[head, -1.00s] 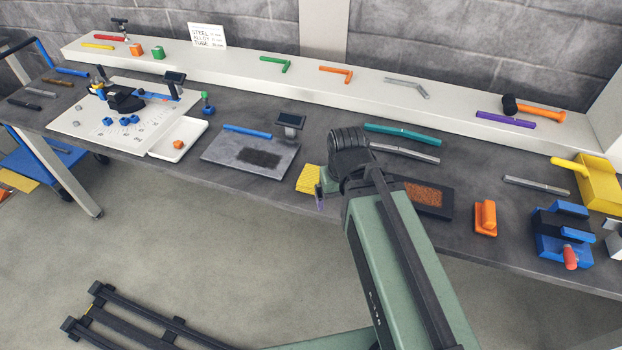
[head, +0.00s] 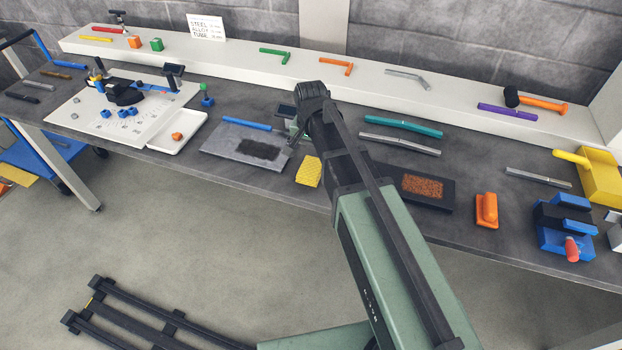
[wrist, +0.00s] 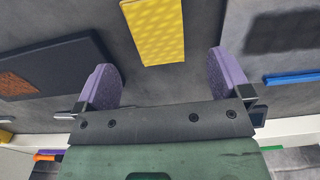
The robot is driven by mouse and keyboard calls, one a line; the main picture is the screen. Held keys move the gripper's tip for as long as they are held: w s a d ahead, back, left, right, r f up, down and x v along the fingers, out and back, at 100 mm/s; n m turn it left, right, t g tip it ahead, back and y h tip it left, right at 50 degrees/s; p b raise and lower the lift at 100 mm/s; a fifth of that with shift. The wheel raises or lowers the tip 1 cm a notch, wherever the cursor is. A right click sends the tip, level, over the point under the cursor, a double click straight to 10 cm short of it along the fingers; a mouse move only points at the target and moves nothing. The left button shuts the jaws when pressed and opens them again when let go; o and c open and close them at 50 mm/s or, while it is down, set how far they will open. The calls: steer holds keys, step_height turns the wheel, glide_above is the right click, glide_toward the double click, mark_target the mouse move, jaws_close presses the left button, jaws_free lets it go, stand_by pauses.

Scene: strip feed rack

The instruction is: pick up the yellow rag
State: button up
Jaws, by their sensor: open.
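The yellow rag (head: 308,171) lies on the dark workbench (head: 250,183) near its front edge, just right of the grey plate. In the wrist view the rag (wrist: 152,28) is a dotted yellow block shape at the top, roughly between the lines of the two fingers but beyond their tips. My gripper (wrist: 165,78) is open and empty, with purple fingertips wide apart. In the head view my gripper is mostly hidden behind my arm, beyond the rag toward the back of the bench.
A grey plate with a dark patch (head: 218,147) is left of the rag. A black tray with brown fill (head: 442,196) is to the right. A blue strip (head: 246,124) and a teal strip (head: 403,126) lie behind. Bare bench surrounds the rag.

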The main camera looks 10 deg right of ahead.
mark_target(312, 166)
step_height(312, 166, down, 6)
steer(key=b, duration=0.5)
steer(key=shift+s+d+f, duration=0.1)
steer(key=shift+f, duration=0.15)
steer(key=shift+r, duration=0.2)
steer(key=shift+c, duration=0.2)
steer(key=c, duration=1)
